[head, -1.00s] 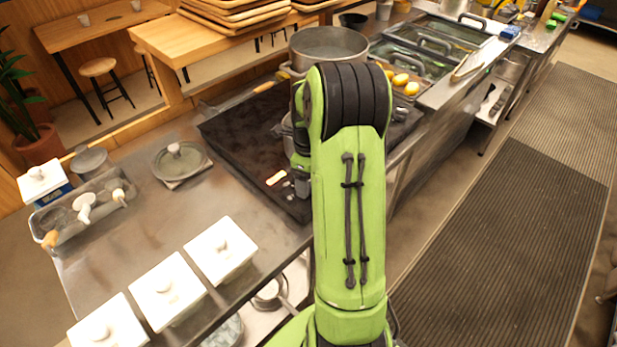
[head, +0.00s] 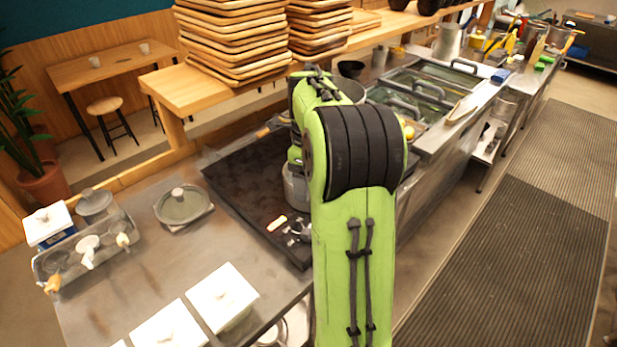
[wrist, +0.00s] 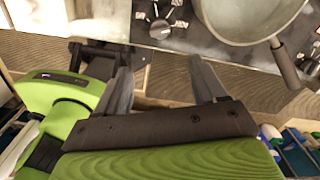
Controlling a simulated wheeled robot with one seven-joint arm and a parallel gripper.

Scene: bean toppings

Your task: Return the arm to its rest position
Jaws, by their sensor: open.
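My green arm rises through the middle of the head view, its black-ribbed joint in front of the dark cooktop (head: 250,185). My gripper is hidden behind the arm in that view. In the wrist view my gripper (wrist: 160,68) is open, its two grey fingers spread with nothing between them. Beyond the fingertips are a stove knob (wrist: 161,27) and a grey pan (wrist: 245,15) with a handle at the right. The fingers look apart from both.
White lidded boxes (head: 222,297) stand on the steel counter at the lower left. A lidded pot (head: 183,204) and a tray of utensils (head: 75,262) sit behind. Wooden trays (head: 232,40) are stacked at the back. The ribbed floor mat (head: 500,260) at right is clear.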

